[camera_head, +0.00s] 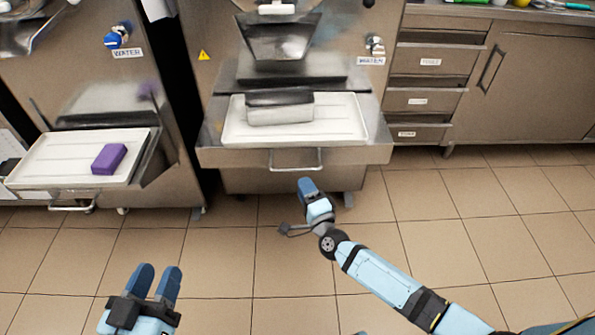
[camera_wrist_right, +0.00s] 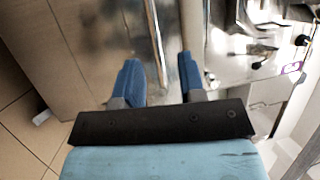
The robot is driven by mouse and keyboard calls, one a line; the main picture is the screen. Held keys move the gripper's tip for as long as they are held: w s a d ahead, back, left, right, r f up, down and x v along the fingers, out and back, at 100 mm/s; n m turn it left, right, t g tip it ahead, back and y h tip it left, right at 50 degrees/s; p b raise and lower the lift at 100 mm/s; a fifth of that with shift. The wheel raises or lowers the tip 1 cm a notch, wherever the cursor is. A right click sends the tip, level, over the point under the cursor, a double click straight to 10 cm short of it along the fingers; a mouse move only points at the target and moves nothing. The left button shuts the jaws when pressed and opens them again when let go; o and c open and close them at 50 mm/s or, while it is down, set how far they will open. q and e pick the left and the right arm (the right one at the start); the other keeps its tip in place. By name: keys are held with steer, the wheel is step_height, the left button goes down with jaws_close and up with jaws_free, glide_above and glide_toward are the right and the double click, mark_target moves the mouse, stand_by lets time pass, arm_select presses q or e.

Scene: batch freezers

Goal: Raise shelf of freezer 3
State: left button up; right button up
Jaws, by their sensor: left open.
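A steel freezer (camera_head: 215,60) stands in the middle of the head view; I see no number on it. Its shelf (camera_head: 210,150) sticks out at the front, with a bar handle (camera_head: 296,167) below the front edge. My right gripper (camera_head: 307,186) is just below and in front of this handle. In the right wrist view its fingers (camera_wrist_right: 160,75) are apart, with a metal bar (camera_wrist_right: 155,40) running between and ahead of them; contact cannot be told. My left gripper (camera_head: 155,283) is open and empty over the floor at lower left, away from the freezers.
A white tray (camera_head: 345,120) with a grey-black block (camera_head: 280,108) rests on the shelf. Another freezer at left (camera_head: 165,110) holds a white tray (camera_head: 60,155) with a purple block (camera_head: 109,159). Steel drawers and cabinets (camera_head: 430,70) stand at right. The tiled floor in front is clear.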

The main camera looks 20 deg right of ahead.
arm_select(q)
steer(key=shift+s+a+f+g+y+p, duration=0.1)
steer(key=shift+a+f+g+y+p, duration=0.15)
steer(key=shift+f, duration=0.35)
steer(key=shift+s+a+f+g+y+p, duration=0.15)
steer(key=shift+a+f+g, duration=0.1)
steer(key=shift+f, duration=0.35)
arm_select(e)
steer(key=v, duration=0.6)
steer(key=shift+s, duration=0.3)
arm_select(q)
steer(key=shift+w+d, duration=0.1)
steer(key=shift+d, duration=0.05)
arm_select(e)
steer(key=shift+s+f, duration=0.1)
